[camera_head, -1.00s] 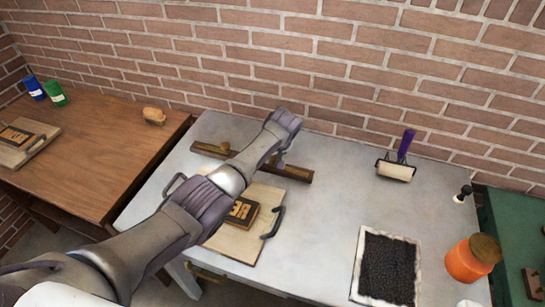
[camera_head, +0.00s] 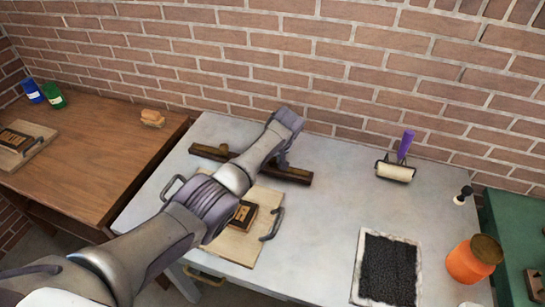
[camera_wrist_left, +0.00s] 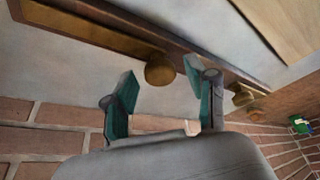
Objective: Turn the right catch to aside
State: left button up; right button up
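A dark bar (camera_head: 296,174) lies along the back of the grey table. In the left wrist view, the right catch, a brass strip with a round knob (camera_wrist_left: 160,70), lies along this bar (camera_wrist_left: 190,52). My left gripper (camera_wrist_left: 160,76) is open, its teal fingers on either side of the knob; contact is not clear. In the head view my left gripper (camera_head: 280,160) is at the bar's right part, and my arm hides the right catch. The left catch (camera_head: 223,150) is brass and lies along the bar; its knob shows in the left wrist view (camera_wrist_left: 243,96).
In front of the bar is a wooden board (camera_head: 229,246) with a lettered block (camera_head: 244,214) and dark handles. A roller (camera_head: 395,171), a black ink tray (camera_head: 387,270) and an orange jar (camera_head: 470,262) stand right. A brick wall (camera_head: 330,60) is close behind.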

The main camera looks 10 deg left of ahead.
pick_arm(q)
jog(key=shift+r, duration=0.1)
jog(key=v, duration=1.1)
jog(key=shift+d+r, duration=0.2)
jog(key=shift+r, duration=0.15)
jog(key=shift+s, duration=0.1)
